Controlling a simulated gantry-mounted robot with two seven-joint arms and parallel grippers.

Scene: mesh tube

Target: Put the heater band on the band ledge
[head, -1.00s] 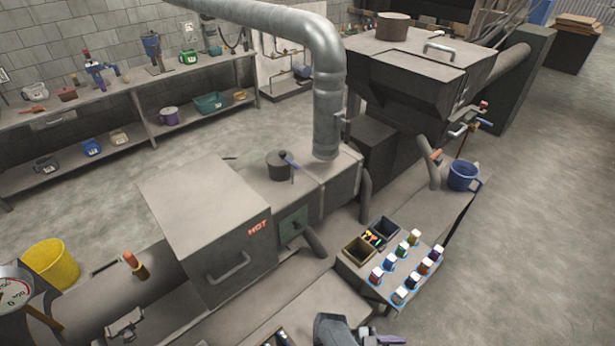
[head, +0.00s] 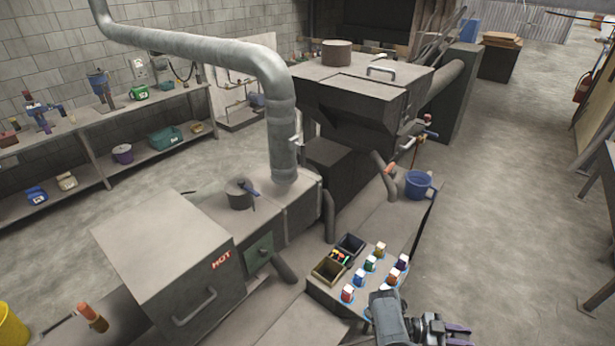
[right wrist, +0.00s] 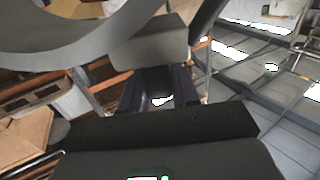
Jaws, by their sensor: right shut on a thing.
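My right gripper (head: 458,333) shows at the bottom edge of the head view, right of the panel with small coloured blocks. In the right wrist view my right gripper (right wrist: 158,90) is shut on a grey piece, which appears to be the heater band (right wrist: 150,43). A wide grey curved rim sweeps across the upper left there, and a blocky part lies just beyond the fingers. The band cannot be made out in the head view. I cannot tell which surface is the band ledge. My left gripper is not in view.
The machine's box marked HOT (head: 165,250) stands at the left. The block panel (head: 325,290) lies in front of my right arm. A blue bucket (head: 418,184) stands behind it. A bench (head: 598,190) is at the far right, with open floor between.

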